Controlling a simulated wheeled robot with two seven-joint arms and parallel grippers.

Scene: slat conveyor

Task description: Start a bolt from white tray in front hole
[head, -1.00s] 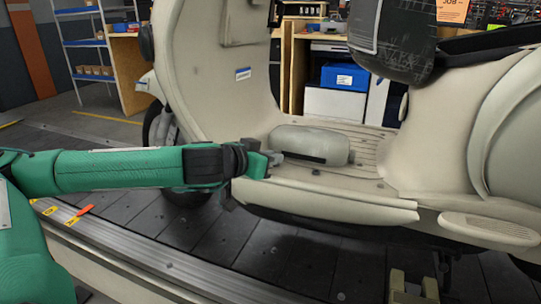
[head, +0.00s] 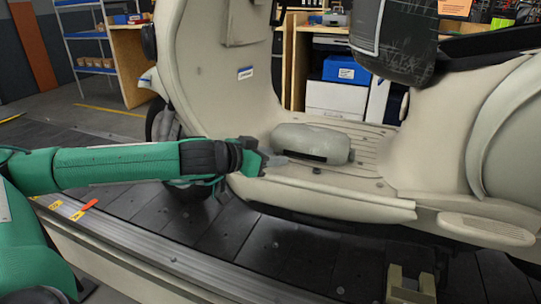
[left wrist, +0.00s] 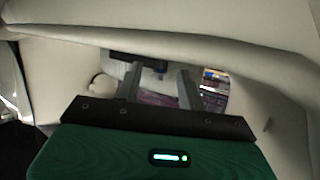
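A cream scooter stands on the slat conveyor, with its ribbed footboard (head: 365,160) facing me. Two small dark spots, which may be holes or bolts, show on the footboard, one near the middle (head: 317,171) and one further right (head: 380,184). My left gripper (head: 282,160) is at the front left part of the footboard, beside a rounded grey-beige case (head: 312,143). In the left wrist view its two fingers (left wrist: 158,78) stand apart with a gap between them. I make out no bolt in them. I cannot make out a white tray or a loose bolt. My right gripper is not in view.
The scooter's front shield (head: 215,80) rises close to my left gripper, and the dark seat (head: 395,35) overhangs at the right. A beige block (head: 410,285) stands on the conveyor at the lower right. A metal rail (head: 150,255) runs along the near edge.

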